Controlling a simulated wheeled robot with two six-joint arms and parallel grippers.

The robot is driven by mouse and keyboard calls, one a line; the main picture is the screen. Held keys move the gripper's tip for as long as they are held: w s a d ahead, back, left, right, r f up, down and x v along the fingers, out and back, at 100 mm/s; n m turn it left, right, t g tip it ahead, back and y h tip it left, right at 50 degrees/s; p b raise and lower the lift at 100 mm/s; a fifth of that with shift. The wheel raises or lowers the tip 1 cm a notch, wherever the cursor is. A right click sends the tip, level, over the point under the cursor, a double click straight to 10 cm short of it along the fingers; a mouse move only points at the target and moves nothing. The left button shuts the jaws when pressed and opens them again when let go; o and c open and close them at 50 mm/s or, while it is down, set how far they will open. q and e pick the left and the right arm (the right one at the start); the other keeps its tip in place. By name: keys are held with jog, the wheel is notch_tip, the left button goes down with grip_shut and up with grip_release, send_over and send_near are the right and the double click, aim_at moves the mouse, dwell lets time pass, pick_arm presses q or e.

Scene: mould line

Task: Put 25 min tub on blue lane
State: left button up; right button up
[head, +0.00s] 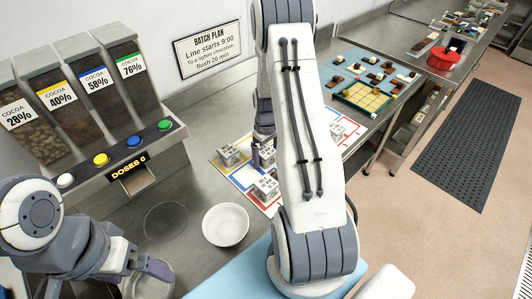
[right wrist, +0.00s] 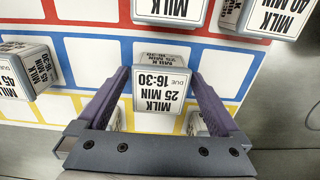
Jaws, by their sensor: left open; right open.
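The 25 min tub (right wrist: 160,95), a white-and-grey box labelled MILK 25 MIN 16:30, is between the spread fingers of my right gripper (right wrist: 162,82) in the right wrist view. The fingers are open on either side of it; whether they touch it cannot be told. The blue lane line (right wrist: 90,44) runs across the mat above the tub in that view, and part of it is hidden behind the tub and fingers. In the head view my right gripper (head: 263,152) is over the mat, partly hidden by my arm. My left gripper (head: 150,268) is at the lower left, by a round metal bowl (head: 158,288).
Other milk tubs stand close by: the 45 min tub (right wrist: 25,70) and a tub (right wrist: 172,10) near the red line. The yellow line (right wrist: 52,103) lies below. A white bowl (head: 226,225) and the cocoa dispenser (head: 100,125) stand left of the mat.

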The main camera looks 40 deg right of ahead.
aim_at(266, 151)
jog(key=shift+r, duration=0.55)
notch_tip(266, 151, up, 11)
jog(key=b, duration=0.2)
jog(key=shift+r+b, duration=0.15)
jog(key=shift+b, duration=0.2)
notch_tip(266, 151, down, 12)
jog(key=p, duration=0.3)
notch_tip(266, 151, up, 3)
jog(key=shift+f+b, duration=0.15)
jog(key=shift+b, duration=0.5)
jog(key=shift+r, duration=0.5)
